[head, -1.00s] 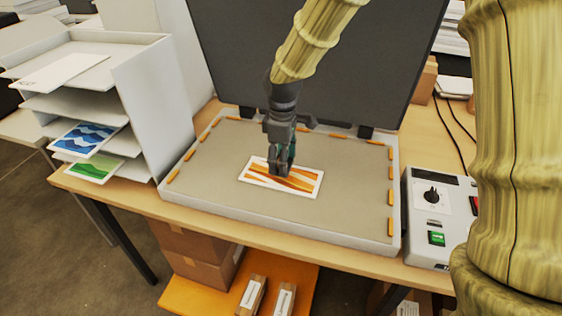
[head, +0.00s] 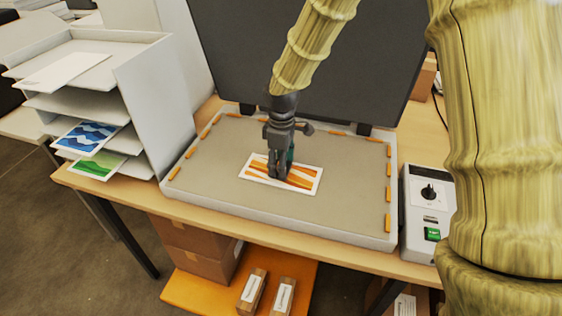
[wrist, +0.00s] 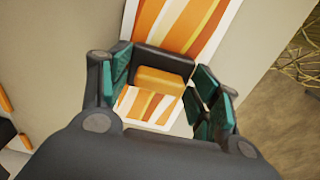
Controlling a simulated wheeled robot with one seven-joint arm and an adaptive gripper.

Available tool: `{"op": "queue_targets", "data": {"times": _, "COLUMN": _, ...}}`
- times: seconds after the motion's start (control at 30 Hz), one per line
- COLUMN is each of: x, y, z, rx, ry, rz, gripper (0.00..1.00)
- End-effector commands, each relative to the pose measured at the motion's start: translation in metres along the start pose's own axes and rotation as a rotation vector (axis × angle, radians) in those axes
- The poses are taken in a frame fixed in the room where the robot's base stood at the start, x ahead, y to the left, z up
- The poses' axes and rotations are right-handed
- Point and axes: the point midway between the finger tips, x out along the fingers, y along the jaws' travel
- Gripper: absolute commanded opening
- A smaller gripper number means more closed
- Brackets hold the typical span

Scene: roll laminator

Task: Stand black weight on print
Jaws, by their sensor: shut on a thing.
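The print (head: 307,181), white-bordered with orange and brown stripes, lies on the grey bed (head: 330,215) of the open laminator; it also shows in the wrist view (wrist: 188,22). My gripper (head: 278,174) points down over the left-middle part of the print. In the head view the fingers largely hide the weight.
The dark lid (head: 300,60) stands raised behind the bed. Orange strips (head: 388,196) line the bed's edges. A white tray rack (head: 150,100) with prints stands at left. A control box (head: 420,215) stands at right. The bed around the print is clear.

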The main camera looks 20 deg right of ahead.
Motion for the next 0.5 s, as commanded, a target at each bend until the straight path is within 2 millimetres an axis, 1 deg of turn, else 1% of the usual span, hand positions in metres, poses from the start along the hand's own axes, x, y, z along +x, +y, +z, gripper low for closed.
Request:
{"op": "queue_targets", "data": {"times": 0.07, "x": 0.0015, "y": 0.0001, "z": -0.0002, "rx": 0.0, "ry": 0.0, "rz": 0.0, "gripper": 0.2}}
{"op": "queue_targets", "data": {"times": 0.1, "x": 0.0015, "y": 0.0, "z": 0.0, "rx": 0.0, "ry": 0.0, "rz": 0.0, "gripper": 0.7}}
{"op": "queue_targets", "data": {"times": 0.17, "x": 0.0015, "y": -0.0001, "z": 0.0, "rx": 0.0, "ry": 0.0, "rz": 0.0, "gripper": 0.8}}
{"op": "queue_targets", "data": {"times": 0.2, "x": 0.0015, "y": -0.0001, "z": 0.0, "rx": 0.0, "ry": 0.0, "rz": 0.0, "gripper": 0.84}}
{"op": "queue_targets", "data": {"times": 0.5, "x": 0.0013, "y": -0.0001, "z": 0.0, "rx": 0.0, "ry": 0.0, "rz": 0.0, "gripper": 0.84}}
